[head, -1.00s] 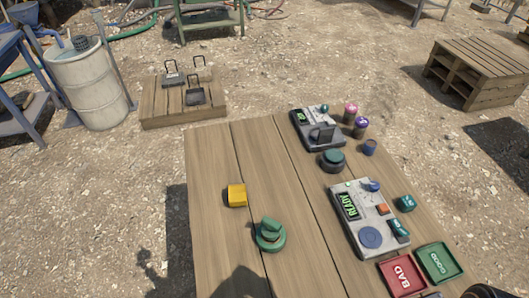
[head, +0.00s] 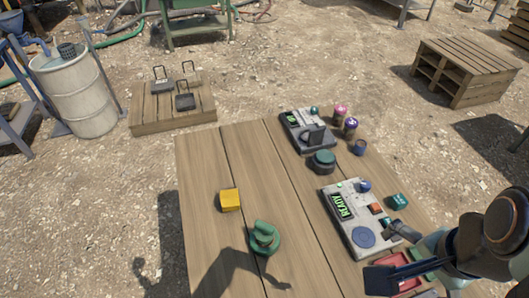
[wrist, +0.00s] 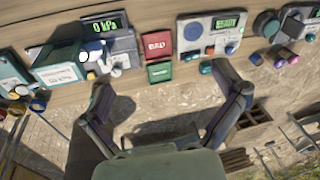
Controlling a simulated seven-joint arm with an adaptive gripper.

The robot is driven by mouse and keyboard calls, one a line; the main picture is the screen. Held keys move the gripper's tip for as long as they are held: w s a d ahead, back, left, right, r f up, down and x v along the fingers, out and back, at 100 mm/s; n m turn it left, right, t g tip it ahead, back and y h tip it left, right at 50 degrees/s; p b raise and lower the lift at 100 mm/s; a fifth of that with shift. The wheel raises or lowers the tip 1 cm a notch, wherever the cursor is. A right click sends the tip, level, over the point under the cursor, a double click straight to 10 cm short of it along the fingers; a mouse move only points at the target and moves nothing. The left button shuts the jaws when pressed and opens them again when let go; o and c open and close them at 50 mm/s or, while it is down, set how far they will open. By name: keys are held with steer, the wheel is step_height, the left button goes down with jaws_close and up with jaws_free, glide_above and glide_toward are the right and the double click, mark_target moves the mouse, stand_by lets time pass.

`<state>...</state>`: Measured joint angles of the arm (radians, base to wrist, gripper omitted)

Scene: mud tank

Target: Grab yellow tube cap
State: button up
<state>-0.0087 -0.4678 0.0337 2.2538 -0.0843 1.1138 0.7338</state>
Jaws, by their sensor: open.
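My gripper (head: 388,257) is open and empty above the lower right of the wooden table, over the red and green trays in the head view. Its two spread fingers also show in the wrist view (wrist: 163,82). Small round yellowish caps (wrist: 21,91) show at the left edge of the wrist view, beside a dark blue one (wrist: 38,104), well left of the fingers. They are small and blurred, so I cannot tell which is the yellow tube cap. A yellow block (head: 230,200) lies on the table in the head view, far left of my gripper.
A grey READY device (head: 350,220), a second device (head: 306,130), a dark round knob (head: 322,162) and pink and purple capped tubes (head: 346,120) occupy the table's right side. A green round object (head: 265,238) sits near the front. The table's left part is mostly clear.

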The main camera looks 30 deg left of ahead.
steer(key=w+a+r+m, duration=0.3)
steer(key=w+a+r, duration=0.1)
steer(key=w, duration=0.5)
steer(key=w+a+f+m+y, duration=0.2)
steer(key=w+a, duration=0.9)
steer(key=a, duration=0.2)
steer(key=n+g+y, duration=0.1)
steer(key=g, duration=0.5)
glide_toward(230, 193)
steer(key=x, duration=0.6)
steer(key=shift+s+f, duration=0.25)
steer(key=shift+f, duration=0.05)
steer(key=shift+t, duration=0.3)
steer(key=x, duration=0.4)
steer(key=shift+s+a+f, duration=0.1)
steer(key=shift+a+f, duration=0.05)
steer(key=shift+f, duration=0.2)
steer(key=shift+s+a+f, duration=0.1)
steer(key=shift+a+f, duration=0.05)
steer(key=shift+f, duration=0.35)
steer(key=c, duration=1.2)
